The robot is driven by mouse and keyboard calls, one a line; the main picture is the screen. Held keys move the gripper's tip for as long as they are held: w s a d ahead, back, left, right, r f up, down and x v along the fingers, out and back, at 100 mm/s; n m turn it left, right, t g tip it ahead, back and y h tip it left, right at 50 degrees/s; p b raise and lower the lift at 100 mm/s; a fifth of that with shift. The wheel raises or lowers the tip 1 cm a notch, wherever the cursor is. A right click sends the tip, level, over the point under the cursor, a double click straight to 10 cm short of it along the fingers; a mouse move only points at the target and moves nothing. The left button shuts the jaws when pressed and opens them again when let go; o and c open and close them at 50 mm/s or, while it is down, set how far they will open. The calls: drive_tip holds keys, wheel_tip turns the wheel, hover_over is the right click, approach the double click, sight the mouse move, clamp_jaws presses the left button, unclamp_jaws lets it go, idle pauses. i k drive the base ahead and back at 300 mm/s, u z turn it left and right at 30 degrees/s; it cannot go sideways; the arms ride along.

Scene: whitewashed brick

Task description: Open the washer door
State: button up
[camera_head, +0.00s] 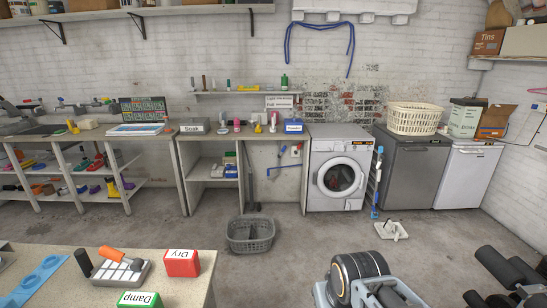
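The washer (323,200) is a white front-loading machine against the back wall, right of the middle in the head view. Its round door (341,179) has a white ring and dark glass, with something reddish showing behind the glass. The door looks shut, lying flat against the washer's front. I cannot make out its handle at this size. Black and grey parts at the bottom right look like my own arm and stand well in front of the washer. My gripper's fingers do not show.
A grey basket (250,234) stands on the floor left of the washer. A white flat object (391,230) lies on the floor to its right. Grey (412,172) and white (467,177) appliances stand farther right. A worktable (200,290) fills the lower left. Floor before the washer is clear.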

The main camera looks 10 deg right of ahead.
sight(341, 180)
drive_tip(key=z, duration=0.05)
drive_tip(key=i, duration=2.2)
drive_tip(key=z, duration=0.6)
drive_tip(key=i, duration=2.3)
drive_tip(key=z, duration=0.8)
drive_tip(key=i, duration=0.95)
drive_tip(key=z, duration=0.15)
